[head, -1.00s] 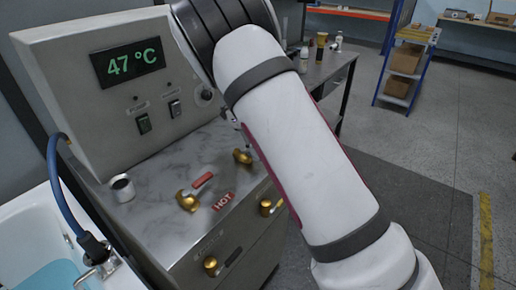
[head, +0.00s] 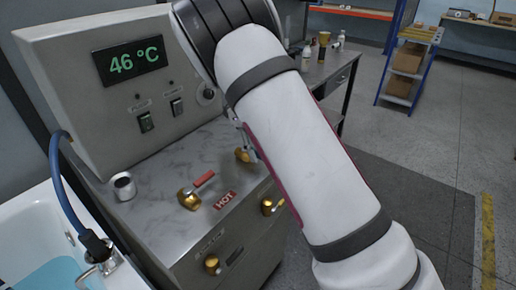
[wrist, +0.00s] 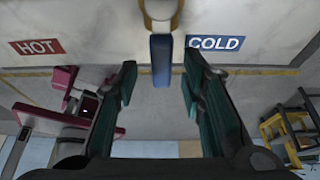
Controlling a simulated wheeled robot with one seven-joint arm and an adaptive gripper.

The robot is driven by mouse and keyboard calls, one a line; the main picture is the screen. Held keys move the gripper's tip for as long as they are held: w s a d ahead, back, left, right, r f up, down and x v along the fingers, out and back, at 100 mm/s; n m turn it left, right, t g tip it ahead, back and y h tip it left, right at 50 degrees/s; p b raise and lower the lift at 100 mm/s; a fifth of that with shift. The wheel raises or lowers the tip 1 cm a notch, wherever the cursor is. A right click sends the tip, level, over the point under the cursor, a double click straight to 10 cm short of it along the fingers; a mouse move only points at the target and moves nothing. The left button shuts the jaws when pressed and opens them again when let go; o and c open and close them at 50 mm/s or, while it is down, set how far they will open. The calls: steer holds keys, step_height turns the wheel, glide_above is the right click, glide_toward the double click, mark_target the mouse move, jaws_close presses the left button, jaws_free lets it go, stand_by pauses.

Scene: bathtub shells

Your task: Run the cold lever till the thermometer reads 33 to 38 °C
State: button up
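The thermometer display (head: 127,61) reads 46 °C in green digits. The hot lever (head: 190,197), brass with a red handle, stands on the marble top beside the red HOT label (head: 225,201). The cold lever's brass part (head: 243,155) shows at the edge of my arm; the rest is hidden. In the wrist view, the cold lever's blue handle (wrist: 161,61) points toward my gripper (wrist: 160,82), beside the blue COLD label (wrist: 215,43). My gripper is open, with one teal finger on each side of the handle's end and gaps between. The head view mostly hides my gripper behind my arm.
A white tub (head: 30,222) holding blue water stands at the left, with a blue hose (head: 56,185) at its edge. A small metal cup (head: 124,187) stands on the marble top. The console (head: 90,110) rises behind. Brass knobs (head: 212,264) stick out of the cabinet front.

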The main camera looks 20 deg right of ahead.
steer(key=shift+r, duration=0.1)
steer(key=v, duration=1.1)
steer(key=shift+r, duration=0.4)
steer(key=shift+w+a, duration=0.1)
stand_by(6.3)
